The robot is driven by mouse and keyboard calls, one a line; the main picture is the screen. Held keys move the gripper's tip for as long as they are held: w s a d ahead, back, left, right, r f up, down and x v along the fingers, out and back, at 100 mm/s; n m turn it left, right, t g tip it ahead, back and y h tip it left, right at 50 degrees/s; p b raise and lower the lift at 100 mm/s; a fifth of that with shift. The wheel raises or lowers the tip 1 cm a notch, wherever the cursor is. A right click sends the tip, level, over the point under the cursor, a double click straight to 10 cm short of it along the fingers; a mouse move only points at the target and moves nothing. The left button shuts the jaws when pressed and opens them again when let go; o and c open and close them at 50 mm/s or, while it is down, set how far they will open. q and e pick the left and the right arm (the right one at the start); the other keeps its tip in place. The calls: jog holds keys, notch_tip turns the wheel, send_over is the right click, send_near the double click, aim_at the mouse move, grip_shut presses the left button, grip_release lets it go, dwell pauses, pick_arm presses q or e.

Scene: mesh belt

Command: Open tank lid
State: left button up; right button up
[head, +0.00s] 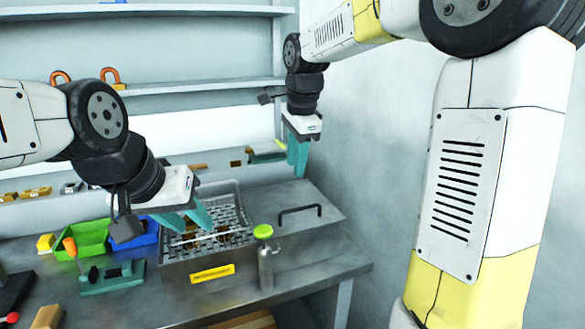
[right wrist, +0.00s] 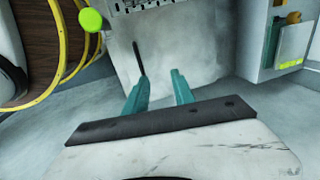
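The tank (head: 290,262) is a grey metal box on the bench. Its flat grey lid (head: 318,226) lies level over the right part and carries a black bar handle (head: 300,209). The lid (right wrist: 190,45) and handle (right wrist: 138,60) also show in the right wrist view. My right gripper (head: 298,165) points down above the back of the lid, empty. In the right wrist view its teal fingers (right wrist: 159,76) are apart, with the handle beyond the left finger. My left gripper (head: 190,222) is open over the mesh basket (head: 232,215); nothing shows between its fingers.
A bottle with a green cap (head: 263,232) stands at the tank's front. Green (head: 85,238) and blue (head: 147,232) bins and a green tool (head: 110,278) are on the left. Shelves (head: 200,86) run along the back wall. A wall rises right of the bench.

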jog(key=shift+x, duration=1.15)
jog(key=shift+c, duration=0.2)
grip_shut()
dwell(0.3)
jog(key=shift+o, duration=0.2)
grip_release()
jog(key=shift+r, duration=0.1)
